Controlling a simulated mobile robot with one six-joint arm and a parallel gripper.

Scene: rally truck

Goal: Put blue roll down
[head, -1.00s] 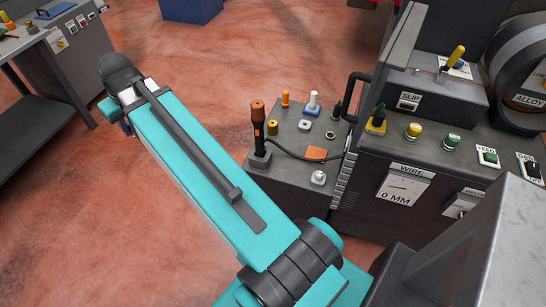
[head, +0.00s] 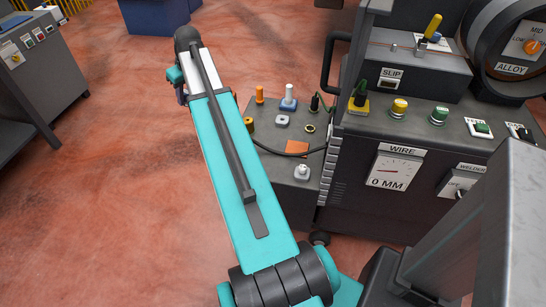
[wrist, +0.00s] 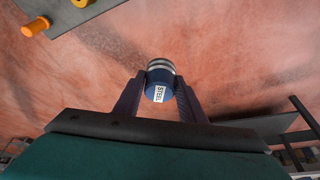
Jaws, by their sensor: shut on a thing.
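A blue roll (wrist: 160,87) with a white label reading STEEL and a grey banded far end is between the fingers of my gripper (wrist: 161,93) in the wrist view. My gripper is shut on it, with one dark finger on each side. Red floor shows beyond the roll, and no surface touches it in that view. In the head view my teal arm reaches up and left past the small grey bench, over open floor. The gripper and the roll are mostly hidden there behind the arm's end.
The grey bench (head: 262,178) holds several small pegs, an orange pad (head: 297,148) and a cable. The larger WIRE machine (head: 385,205) stands to its right. A grey cabinet (head: 45,80) is at far left, a blue box (head: 155,17) at the back. Red floor lies open between.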

